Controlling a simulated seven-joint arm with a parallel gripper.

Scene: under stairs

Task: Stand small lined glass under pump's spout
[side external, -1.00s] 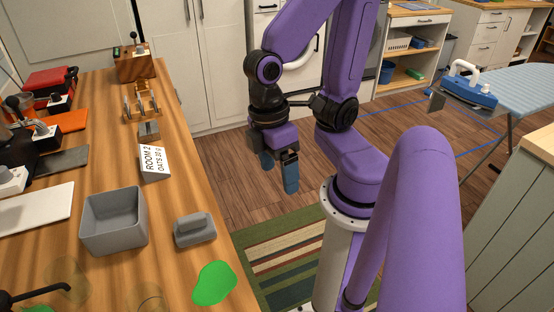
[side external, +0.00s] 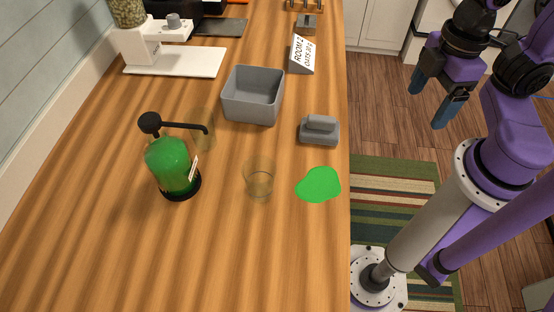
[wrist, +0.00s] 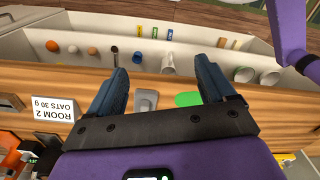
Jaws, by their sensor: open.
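The green pump bottle (side external: 172,168) stands on the wooden counter in the side external view. Its black spout (side external: 192,127) reaches to the right. One clear glass (side external: 259,182) stands upright in the open, right of the bottle. Lines are too faint to tell which glass is the small lined one. My gripper (side external: 434,102) is open and empty, off the counter's right side; its two blue fingers also show apart in the wrist view (wrist: 161,76).
A grey bin (side external: 252,97), a grey lidded block (side external: 319,131) and a flat green patch (side external: 318,185) lie near the glasses. A room sign (side external: 302,54) and white board (side external: 177,62) are farther back. The near counter is clear.

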